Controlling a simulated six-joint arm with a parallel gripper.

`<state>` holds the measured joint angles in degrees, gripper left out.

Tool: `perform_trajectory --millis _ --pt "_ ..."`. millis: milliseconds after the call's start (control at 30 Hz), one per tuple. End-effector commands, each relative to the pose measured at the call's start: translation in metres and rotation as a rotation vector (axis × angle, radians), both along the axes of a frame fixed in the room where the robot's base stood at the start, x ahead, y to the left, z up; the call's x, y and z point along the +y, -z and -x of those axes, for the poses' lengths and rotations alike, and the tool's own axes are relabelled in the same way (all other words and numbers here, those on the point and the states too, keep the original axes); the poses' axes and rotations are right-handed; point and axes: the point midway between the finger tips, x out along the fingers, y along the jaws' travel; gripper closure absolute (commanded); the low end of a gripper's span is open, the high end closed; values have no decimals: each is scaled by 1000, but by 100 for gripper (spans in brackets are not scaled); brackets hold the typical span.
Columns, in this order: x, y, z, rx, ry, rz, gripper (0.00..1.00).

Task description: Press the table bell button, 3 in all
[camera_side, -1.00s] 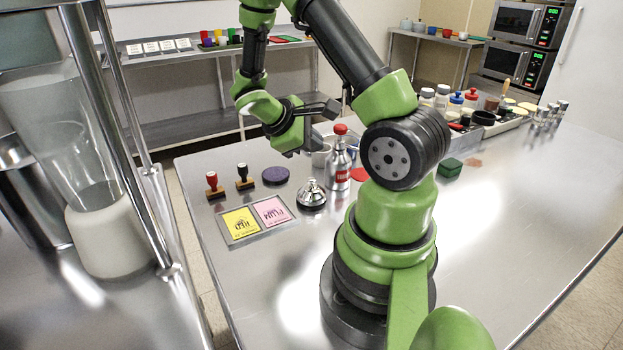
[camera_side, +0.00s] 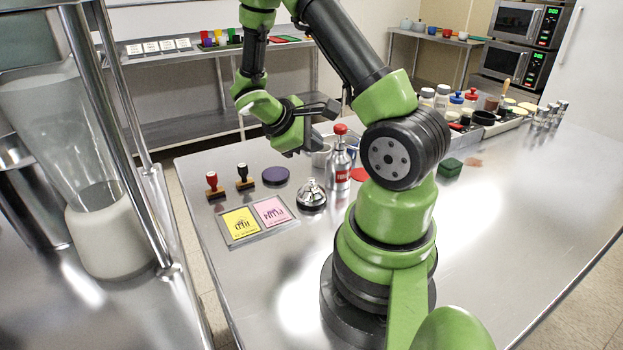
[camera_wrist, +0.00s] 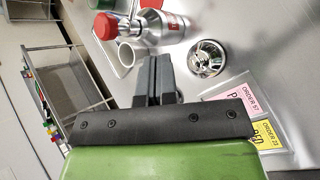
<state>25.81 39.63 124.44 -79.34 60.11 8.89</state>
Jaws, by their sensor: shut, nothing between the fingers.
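The silver table bell (camera_side: 312,194) stands on the steel table, in front of the red-capped bottle in the side view. In the wrist view the bell (camera_wrist: 208,57) is right of my gripper, its dome and top button in plain sight. My gripper (camera_wrist: 157,62) is shut and empty, its dark fingers together. In the side view my gripper (camera_side: 299,150) is above the table, behind and higher than the bell, and does not touch it.
A bottle with a red cap (camera_side: 339,160) stands close to the bell. A card tray (camera_side: 275,232) with yellow and pink order cards lies at its front left. Two stamps, red (camera_side: 213,184) and black (camera_side: 244,176), and a purple pad (camera_side: 276,175) stand left.

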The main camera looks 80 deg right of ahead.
Motion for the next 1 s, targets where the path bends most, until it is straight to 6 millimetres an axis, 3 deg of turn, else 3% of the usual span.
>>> perform_trajectory --millis 400,767,1000 --pt "0 -39 0 -1 0 0 100" --pt "0 -34 0 2 -1 -1 100" --pt "0 -7 1 6 0 -3 100"
